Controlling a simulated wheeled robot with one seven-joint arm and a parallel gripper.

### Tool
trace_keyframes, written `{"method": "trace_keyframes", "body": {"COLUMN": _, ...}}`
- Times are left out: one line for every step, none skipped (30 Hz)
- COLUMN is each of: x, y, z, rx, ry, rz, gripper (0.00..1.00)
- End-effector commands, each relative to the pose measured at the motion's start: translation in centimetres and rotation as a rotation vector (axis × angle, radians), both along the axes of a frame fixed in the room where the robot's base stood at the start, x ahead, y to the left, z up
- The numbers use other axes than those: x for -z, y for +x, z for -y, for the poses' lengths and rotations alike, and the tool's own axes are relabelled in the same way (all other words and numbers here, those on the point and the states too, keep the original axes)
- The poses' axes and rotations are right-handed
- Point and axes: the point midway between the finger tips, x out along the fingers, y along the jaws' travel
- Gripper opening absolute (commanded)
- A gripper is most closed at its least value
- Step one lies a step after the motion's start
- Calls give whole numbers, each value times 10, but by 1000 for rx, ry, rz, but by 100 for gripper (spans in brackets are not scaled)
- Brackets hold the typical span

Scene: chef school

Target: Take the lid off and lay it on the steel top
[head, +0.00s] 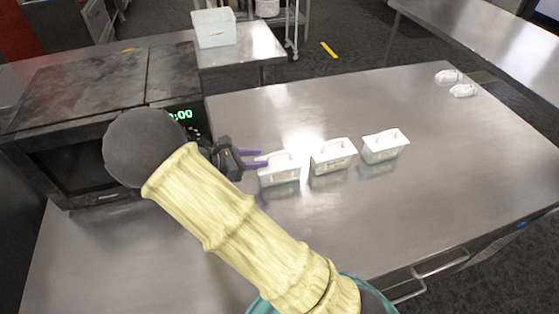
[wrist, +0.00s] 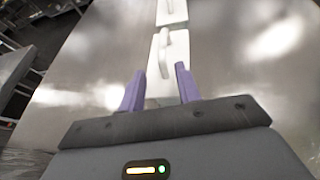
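Three small containers with white lids stand in a row on the steel top (head: 330,232): the left one (head: 279,170), the middle one (head: 333,156) and the right one (head: 384,146). My gripper (head: 257,159) is at the left container, its purple fingers pointing right towards it. In the wrist view the fingers (wrist: 160,84) are apart, with the nearest white lid (wrist: 176,72) between and beyond the tips. Its raised handle (wrist: 164,50) lies just past the fingertips, with no grip on it visible. Another lid (wrist: 171,12) shows farther ahead.
A black microwave (head: 85,110) stands left of my gripper. Two small white things (head: 447,77) (head: 463,90) lie at the far right corner. A pale bin (head: 213,28) stands on a separate table behind. The steel top is clear in front of and right of the containers.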

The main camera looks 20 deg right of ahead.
Motion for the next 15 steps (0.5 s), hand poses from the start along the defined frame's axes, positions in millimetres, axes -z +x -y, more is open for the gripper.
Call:
{"method": "trace_keyframes", "body": {"x": 1, "y": -1, "z": 8, "rx": 4, "ry": -2, "rz": -3, "gripper": 34}}
{"method": "trace_keyframes", "body": {"x": 2, "y": -1, "z": 13, "rx": 4, "ry": -4, "rz": -4, "gripper": 34}}
{"method": "trace_keyframes", "body": {"x": 4, "y": -1, "z": 19, "rx": 4, "ry": -4, "rz": -4, "gripper": 34}}
{"method": "trace_keyframes", "body": {"x": 5, "y": -1, "z": 23, "rx": 4, "ry": -4, "rz": -4, "gripper": 34}}
{"method": "trace_keyframes", "body": {"x": 8, "y": 0, "z": 27, "rx": 4, "ry": -2, "rz": -3, "gripper": 34}}
{"method": "trace_keyframes", "body": {"x": 10, "y": 1, "z": 32, "rx": 3, "ry": -1, "rz": -3, "gripper": 34}}
{"method": "trace_keyframes", "body": {"x": 12, "y": 2, "z": 35, "rx": 2, "ry": -1, "rz": -3, "gripper": 34}}
{"method": "trace_keyframes", "body": {"x": 13, "y": 2, "z": 37, "rx": 1, "ry": -1, "rz": -2, "gripper": 34}}
{"method": "trace_keyframes", "body": {"x": 14, "y": 3, "z": 39, "rx": 1, "ry": 0, "rz": -3, "gripper": 34}}
{"method": "trace_keyframes", "body": {"x": 15, "y": 3, "z": 40, "rx": 1, "ry": 0, "rz": -2, "gripper": 34}}
{"method": "trace_keyframes", "body": {"x": 15, "y": 3, "z": 40, "rx": 1, "ry": 0, "rz": -2, "gripper": 34}}
{"method": "trace_keyframes", "body": {"x": 15, "y": 3, "z": 40, "rx": 1, "ry": 0, "rz": -1, "gripper": 34}}
{"method": "trace_keyframes", "body": {"x": 15, "y": 3, "z": 40, "rx": 0, "ry": 1, "rz": -1, "gripper": 34}}
{"method": "trace_keyframes", "body": {"x": 15, "y": 3, "z": 40, "rx": 0, "ry": 1, "rz": -1, "gripper": 34}}
{"method": "trace_keyframes", "body": {"x": 15, "y": 3, "z": 40, "rx": 0, "ry": 1, "rz": -1, "gripper": 34}}
